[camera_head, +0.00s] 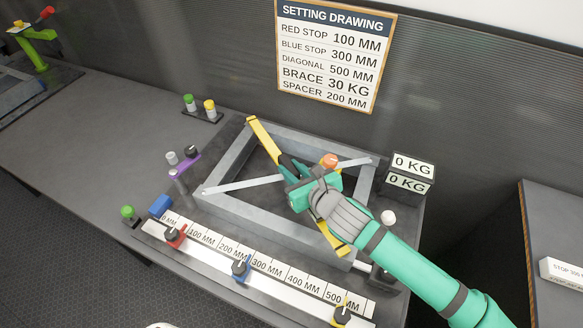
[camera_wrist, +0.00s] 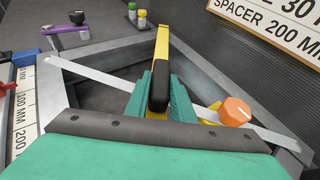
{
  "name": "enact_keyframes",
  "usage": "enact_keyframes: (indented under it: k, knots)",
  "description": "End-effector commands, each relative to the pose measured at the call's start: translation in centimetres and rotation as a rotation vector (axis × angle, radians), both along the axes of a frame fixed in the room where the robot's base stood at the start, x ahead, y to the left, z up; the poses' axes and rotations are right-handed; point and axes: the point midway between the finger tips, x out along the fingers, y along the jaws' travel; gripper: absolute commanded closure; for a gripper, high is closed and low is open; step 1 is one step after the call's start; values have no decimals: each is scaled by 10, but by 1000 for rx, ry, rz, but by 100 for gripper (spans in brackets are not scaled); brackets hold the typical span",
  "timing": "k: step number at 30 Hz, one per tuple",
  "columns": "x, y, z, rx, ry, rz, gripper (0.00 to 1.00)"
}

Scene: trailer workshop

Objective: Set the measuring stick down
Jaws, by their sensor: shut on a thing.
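The measuring stick (camera_head: 265,139) is a long yellow bar with a black grip. It runs diagonally across the grey metal frame (camera_head: 219,161) in the head view, one end beyond the frame's far corner, the other near the front side. My gripper (camera_head: 297,176) is shut on its middle, over the frame. In the wrist view the stick (camera_wrist: 162,45) points away from me, its black grip between the teal fingers (camera_wrist: 162,97). I cannot tell whether the stick touches the frame or hangs just above it.
A pale diagonal brace (camera_head: 240,185) with an orange knob (camera_head: 329,160) crosses the frame. A ruler rail (camera_head: 205,248) with red (camera_head: 175,236), blue (camera_head: 241,268) and yellow (camera_head: 342,315) stops runs in front. Two 0 KG displays (camera_head: 411,173) stand right. The bench is clear at left (camera_head: 95,130).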

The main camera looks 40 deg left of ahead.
Motion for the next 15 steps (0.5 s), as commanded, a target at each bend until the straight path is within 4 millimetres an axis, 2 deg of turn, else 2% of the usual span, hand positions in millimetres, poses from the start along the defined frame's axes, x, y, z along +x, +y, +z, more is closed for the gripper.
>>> enact_keyframes:
  k: [1, 2, 4, 15]
  knots:
    - [0, 0, -1, 0, -2, -1, 100]
    - [0, 0, -2, 0, 0, -1, 76]
    - [0, -1, -1, 0, 0, -1, 60]
    - [2, -4, 2, 1, 0, -8, 60]
